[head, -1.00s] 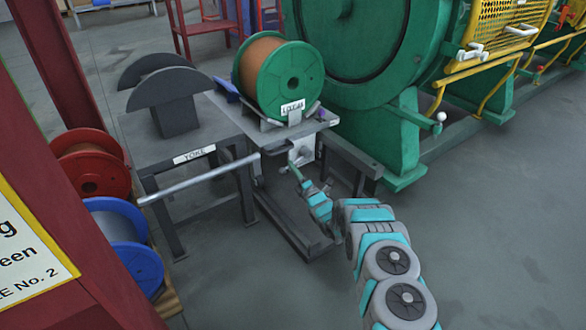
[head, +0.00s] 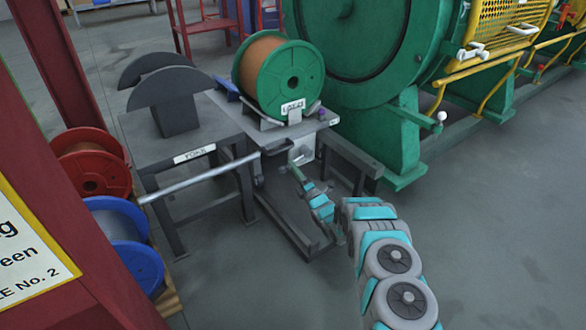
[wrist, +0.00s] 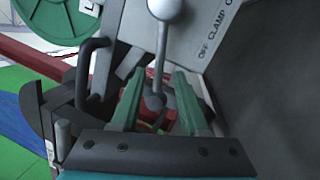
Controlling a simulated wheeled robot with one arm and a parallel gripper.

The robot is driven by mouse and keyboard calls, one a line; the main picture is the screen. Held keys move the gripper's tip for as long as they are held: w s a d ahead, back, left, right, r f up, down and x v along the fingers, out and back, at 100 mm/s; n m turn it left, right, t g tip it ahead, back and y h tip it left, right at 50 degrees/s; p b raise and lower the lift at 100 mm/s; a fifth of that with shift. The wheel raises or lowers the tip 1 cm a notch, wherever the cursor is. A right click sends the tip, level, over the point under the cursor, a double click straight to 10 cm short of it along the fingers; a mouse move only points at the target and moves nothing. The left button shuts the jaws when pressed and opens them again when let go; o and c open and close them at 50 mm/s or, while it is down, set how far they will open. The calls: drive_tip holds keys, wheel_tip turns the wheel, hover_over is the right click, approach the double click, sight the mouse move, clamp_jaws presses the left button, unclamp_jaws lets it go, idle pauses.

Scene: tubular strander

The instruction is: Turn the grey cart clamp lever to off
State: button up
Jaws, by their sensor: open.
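The grey clamp lever (wrist: 160,55) has a rounded knob at the top of the wrist view and a smaller rounded end lower down. Its rod lies between the two green fingers of my gripper (wrist: 158,78), which is open with gaps visible on either side. The light grey clamp panel (wrist: 205,25) beside it bears the words OFF and CLAMP; the rest of the lettering is cut off. In the head view my gripper (head: 295,170) is just below the pale panel (head: 302,150) on the cart (head: 318,122). The lever itself is too small to make out there.
A copper-coloured reel with green flanges (head: 292,82) sits on the cart. The yoke table (head: 215,130) and a long grey bar (head: 200,180) are on the left. The green machine (head: 400,140) stands on the right. Open floor (head: 480,240) lies at lower right.

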drive_tip(key=v, duration=0.6)
drive_tip(key=shift+s+p, duration=0.3)
drive_tip(key=shift+p, duration=0.1)
drive_tip(key=shift+d+f, duration=0.1)
